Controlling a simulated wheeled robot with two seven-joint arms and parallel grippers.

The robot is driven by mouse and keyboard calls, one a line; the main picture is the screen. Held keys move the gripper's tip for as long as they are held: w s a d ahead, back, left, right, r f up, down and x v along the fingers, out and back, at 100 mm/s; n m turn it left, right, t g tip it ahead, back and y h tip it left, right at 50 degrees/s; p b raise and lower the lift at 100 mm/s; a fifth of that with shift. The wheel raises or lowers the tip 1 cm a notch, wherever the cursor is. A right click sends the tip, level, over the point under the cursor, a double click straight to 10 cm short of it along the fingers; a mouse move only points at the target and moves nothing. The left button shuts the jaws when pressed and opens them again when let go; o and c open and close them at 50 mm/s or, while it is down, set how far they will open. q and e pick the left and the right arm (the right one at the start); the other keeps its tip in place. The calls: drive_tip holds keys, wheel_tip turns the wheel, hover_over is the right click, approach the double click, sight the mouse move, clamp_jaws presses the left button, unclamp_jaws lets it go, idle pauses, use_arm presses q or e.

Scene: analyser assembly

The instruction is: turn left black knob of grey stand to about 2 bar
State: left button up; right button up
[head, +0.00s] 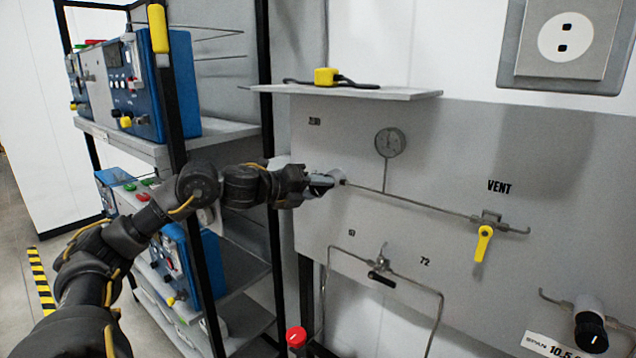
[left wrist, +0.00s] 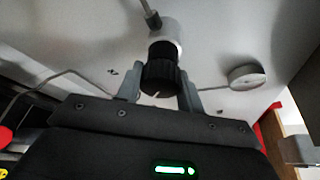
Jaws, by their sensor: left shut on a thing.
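The grey stand (head: 470,150) is an upright panel with thin pipes and valves. My left gripper (head: 328,181) reaches it at the upper left, where the left knob is mostly hidden behind the fingers in the head view. In the left wrist view the left black knob (left wrist: 160,75) is ribbed, with a small white mark, on a silver body. The fingers of my left gripper (left wrist: 158,92) stand on both sides of it, shut on it. A round gauge (head: 390,142) sits above the pipe to the right; its reading is too small to tell. My right gripper is not in view.
A yellow VENT handle (head: 483,243) and a second black knob (head: 590,332) are at the right. A small black-handled valve (head: 380,276) sits below. A shelf rack with blue analysers (head: 125,85) stands at the left. A red knob (head: 296,337) is low down.

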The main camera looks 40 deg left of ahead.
use_arm(q)
drive_tip(key=shift+m+g+y+p, duration=0.3)
drive_tip(key=shift+m+y+p, duration=0.25)
drive_tip(key=shift+m, duration=0.35)
drive_tip(key=shift+f, duration=0.15)
drive_tip(key=o, duration=1)
drive_tip(key=shift+b+v, duration=3.95)
drive_tip(key=shift+v, duration=1.45)
